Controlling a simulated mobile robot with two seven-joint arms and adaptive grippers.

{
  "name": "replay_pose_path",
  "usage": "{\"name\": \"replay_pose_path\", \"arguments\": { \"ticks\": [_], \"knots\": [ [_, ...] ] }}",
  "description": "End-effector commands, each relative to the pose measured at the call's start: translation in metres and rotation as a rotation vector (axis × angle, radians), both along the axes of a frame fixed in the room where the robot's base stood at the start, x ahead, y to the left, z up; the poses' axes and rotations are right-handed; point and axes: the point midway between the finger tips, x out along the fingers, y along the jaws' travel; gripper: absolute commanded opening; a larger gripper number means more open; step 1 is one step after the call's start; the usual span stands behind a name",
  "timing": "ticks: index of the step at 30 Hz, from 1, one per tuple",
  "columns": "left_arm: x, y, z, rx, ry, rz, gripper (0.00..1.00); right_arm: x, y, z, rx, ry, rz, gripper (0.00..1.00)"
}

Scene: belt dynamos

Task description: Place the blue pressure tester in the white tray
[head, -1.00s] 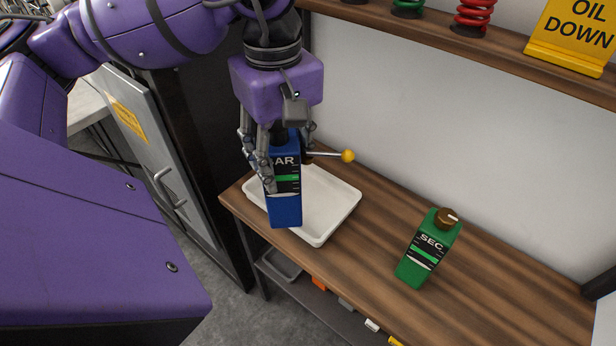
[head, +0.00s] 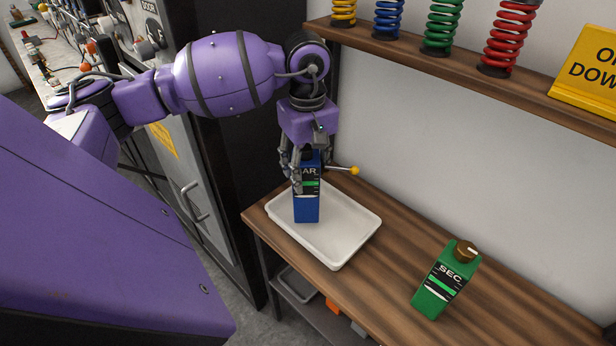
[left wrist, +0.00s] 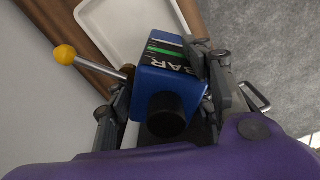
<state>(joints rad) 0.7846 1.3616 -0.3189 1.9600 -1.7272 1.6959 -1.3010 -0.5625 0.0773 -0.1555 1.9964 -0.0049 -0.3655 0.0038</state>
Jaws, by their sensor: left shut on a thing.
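The blue pressure tester (head: 306,208) has a dark label reading "BAR" and a lever with a yellow ball end. My left gripper (head: 306,170) is shut on its upper part and holds it upright over the white tray (head: 355,240). I cannot tell whether its base touches the tray floor. In the left wrist view the tester (left wrist: 165,88) sits between the fingers (left wrist: 165,95), its lever pointing to the upper left, with the tray (left wrist: 115,25) beyond it. My right gripper is not in view.
A green device marked "SEC" (head: 447,280) with a brown knob stands on the wooden bench (head: 385,285), right of the tray. A shelf (head: 400,55) above holds several coloured springs and a yellow sign (head: 588,70). A grey cabinet (head: 190,190) stands left of the bench.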

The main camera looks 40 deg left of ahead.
Motion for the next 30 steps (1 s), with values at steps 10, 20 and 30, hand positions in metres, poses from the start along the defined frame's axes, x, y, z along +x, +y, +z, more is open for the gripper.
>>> {"name": "replay_pose_path", "arguments": {
  "ticks": [10, 20, 30],
  "knots": [
    [0.004, 0.003, -0.034, 0.000, -0.003, 0.000, 0.00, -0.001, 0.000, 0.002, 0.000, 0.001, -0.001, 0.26],
    [0.003, 0.003, -0.039, 0.001, 0.000, 0.000, 0.00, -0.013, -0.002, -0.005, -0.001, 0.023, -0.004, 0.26],
    [0.003, 0.003, -0.038, 0.000, 0.001, 0.000, 0.67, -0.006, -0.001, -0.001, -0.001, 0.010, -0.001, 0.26]
  ]
}}
